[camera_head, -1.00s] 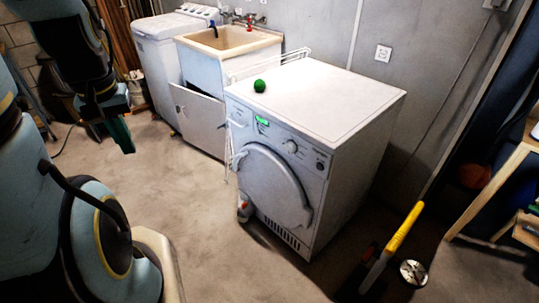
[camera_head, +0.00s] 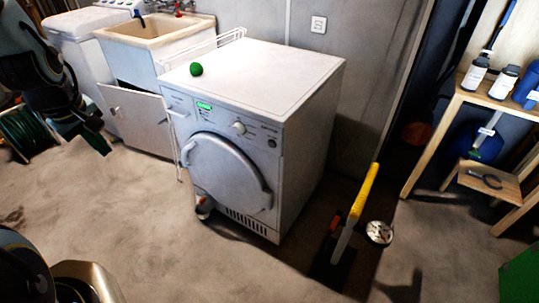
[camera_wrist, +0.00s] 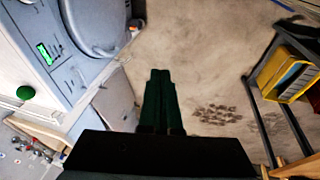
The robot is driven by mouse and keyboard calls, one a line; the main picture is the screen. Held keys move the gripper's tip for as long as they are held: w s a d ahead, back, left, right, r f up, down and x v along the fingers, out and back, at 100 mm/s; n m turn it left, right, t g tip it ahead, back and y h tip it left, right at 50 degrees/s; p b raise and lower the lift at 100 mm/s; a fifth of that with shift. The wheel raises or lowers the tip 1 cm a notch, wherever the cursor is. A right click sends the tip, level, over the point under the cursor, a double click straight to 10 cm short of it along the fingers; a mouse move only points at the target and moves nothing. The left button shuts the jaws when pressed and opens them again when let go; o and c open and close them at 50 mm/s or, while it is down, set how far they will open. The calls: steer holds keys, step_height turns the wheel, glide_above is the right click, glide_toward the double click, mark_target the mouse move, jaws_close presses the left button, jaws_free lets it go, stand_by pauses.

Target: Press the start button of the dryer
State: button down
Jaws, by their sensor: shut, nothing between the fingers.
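The white dryer (camera_head: 310,120) stands in the middle of the head view. Its front panel has a lit green display (camera_head: 203,106), a round knob (camera_head: 239,128) and a small round button (camera_head: 272,143) at the right end. I cannot read the panel labels. The round door below is shut. My gripper (camera_head: 103,146) is shut and empty, out in front and to the left of the dryer, apart from it. In the wrist view its dark green fingers (camera_wrist: 160,75) point over bare floor, with the dryer's panel and display (camera_wrist: 45,53) at the upper left.
A green ball (camera_head: 196,69) lies on the dryer top. A sink cabinet (camera_head: 155,35) stands left of the dryer. A yellow-handled tool (camera_head: 362,200) and a round gauge-like item (camera_head: 379,233) are on the right. A wooden shelf (camera_head: 430,150) stands farther right. Floor ahead is clear.

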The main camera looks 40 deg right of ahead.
mark_target(272, 144)
steer(key=s+d+f+n+h+b, duration=0.25)
steer(key=d+f+n+b, duration=0.2)
steer(key=d+f, duration=0.9)
steer(key=s+d+f+n+g+h+b, duration=0.1)
steer(key=s+d+f+n+h+b, duration=0.1)
steer(key=d, duration=0.7)
steer(key=s+d+f+n+h+b, duration=0.2)
steer(key=s+d+f+n+b, duration=0.1)
steer(key=s+d, duration=0.4)
steer(key=shift+d+f+g+h, duration=0.4)
steer(key=shift+d+f, duration=0.2)
steer(key=shift+d, duration=0.3)
steer(key=shift+w, duration=0.1)
steer(key=w+d+b, duration=0.1)
steer(key=w+d, duration=0.1)
steer(key=d, duration=0.6)
steer(key=shift+d, duration=0.25)
steer(key=shift+w, duration=0.15)
steer(key=shift+w+d, duration=0.1)
steer(key=shift+d, duration=0.3)
